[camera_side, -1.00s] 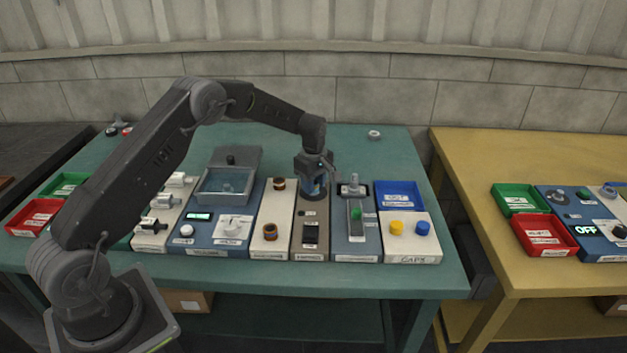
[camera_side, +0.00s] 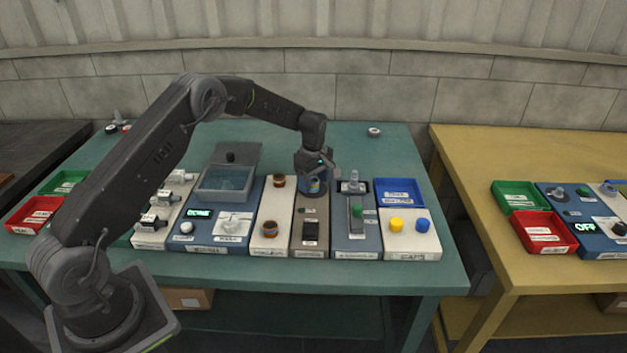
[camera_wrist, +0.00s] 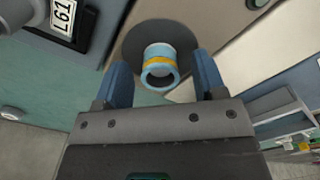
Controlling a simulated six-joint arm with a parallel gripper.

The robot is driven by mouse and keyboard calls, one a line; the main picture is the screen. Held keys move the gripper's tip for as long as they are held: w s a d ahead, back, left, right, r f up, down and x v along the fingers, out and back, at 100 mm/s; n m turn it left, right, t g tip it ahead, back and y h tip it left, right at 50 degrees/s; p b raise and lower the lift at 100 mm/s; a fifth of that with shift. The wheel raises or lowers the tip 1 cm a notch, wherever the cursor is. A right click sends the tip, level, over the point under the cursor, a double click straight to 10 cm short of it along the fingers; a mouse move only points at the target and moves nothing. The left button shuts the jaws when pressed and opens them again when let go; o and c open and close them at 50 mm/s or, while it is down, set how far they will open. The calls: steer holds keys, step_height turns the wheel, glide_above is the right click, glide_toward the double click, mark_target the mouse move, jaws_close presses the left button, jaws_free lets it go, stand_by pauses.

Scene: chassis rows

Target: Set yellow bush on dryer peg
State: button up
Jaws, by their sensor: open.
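A light blue bush with a yellow band (camera_wrist: 160,65) stands on a dark round plate (camera_wrist: 132,43) in the wrist view. Its ring-shaped open end faces the camera. My gripper (camera_wrist: 162,78) is open, with one blue finger on each side of the bush and visible gaps between. In the side view my gripper (camera_side: 314,180) is low over the brown-grey chassis (camera_side: 308,215) and largely hides the bush. I cannot pick out the dryer peg with certainty; the chassis labels are too small to read.
To the left, a cream chassis (camera_side: 271,212) holds two brown ringed parts. To the right stand a blue-grey chassis (camera_side: 343,238) with a clear upright part and a cream one (camera_side: 408,243) with yellow and blue caps. A blue tray (camera_side: 399,194) lies behind the caps.

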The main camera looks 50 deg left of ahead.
step_height(320, 180, up, 14)
stand_by(0.6)
step_height(320, 180, up, 7)
stand_by(0.8)
steer(key=shift+f, duration=0.1)
stand_by(0.4)
